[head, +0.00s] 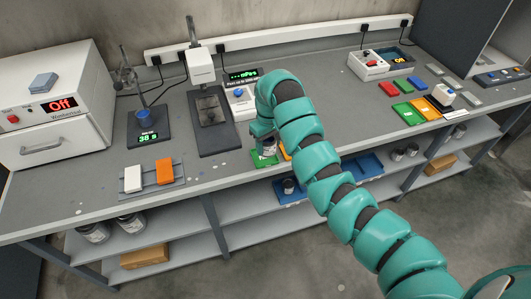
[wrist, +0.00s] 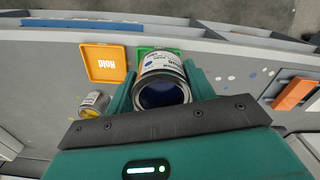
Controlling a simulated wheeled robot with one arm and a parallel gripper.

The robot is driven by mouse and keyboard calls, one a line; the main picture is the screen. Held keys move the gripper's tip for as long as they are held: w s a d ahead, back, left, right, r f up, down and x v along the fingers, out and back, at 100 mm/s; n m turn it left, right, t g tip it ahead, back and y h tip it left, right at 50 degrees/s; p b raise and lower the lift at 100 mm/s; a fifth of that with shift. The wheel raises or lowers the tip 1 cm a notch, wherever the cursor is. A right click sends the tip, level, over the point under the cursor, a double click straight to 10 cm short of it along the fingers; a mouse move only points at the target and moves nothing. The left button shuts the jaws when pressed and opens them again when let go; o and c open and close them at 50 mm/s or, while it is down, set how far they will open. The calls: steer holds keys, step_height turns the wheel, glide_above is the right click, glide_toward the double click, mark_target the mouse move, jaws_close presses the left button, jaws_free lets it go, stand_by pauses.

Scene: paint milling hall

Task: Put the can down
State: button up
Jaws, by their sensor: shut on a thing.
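My gripper (head: 265,138) is shut on a metal paint can (head: 269,147) with a white label and dark blue in its open top. In the wrist view the can (wrist: 162,82) sits between the two teal fingers of my gripper (wrist: 160,76). A green tile (head: 262,159) lies on the bench at the can; in the wrist view the green tile (wrist: 147,50) shows behind it. I cannot tell whether the can touches the tile. A yellow-orange tile marked "Hold" (wrist: 104,63) lies beside it, and a smaller silver can (wrist: 95,102) is close by.
A mixer stand (head: 212,110) is left of my gripper. Coloured tiles (head: 408,113) lie to the right. The bench's front edge is close to the green tile.

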steer(key=shift+w+a+f+p, duration=0.25)
steer(key=shift+w+f+p, duration=0.25)
steer(key=shift+w+f, duration=0.5)
steer(key=shift+w+a+f+p, duration=0.25)
steer(key=shift+w+f+p, duration=0.2)
steer(key=shift+w+f, duration=0.55)
steer(key=shift+f, duration=0.4)
step_height(320, 180, down, 3)
steer(key=shift+a+r+p, duration=0.1)
steer(key=shift+r+p, duration=0.1)
steer(key=shift+p, duration=0.7)
steer(key=shift+w+f, duration=0.1)
steer(key=shift+f, duration=0.3)
steer(key=shift+f, duration=0.1)
steer(key=o, duration=1.1)
steer(key=shift+c, duration=0.2)
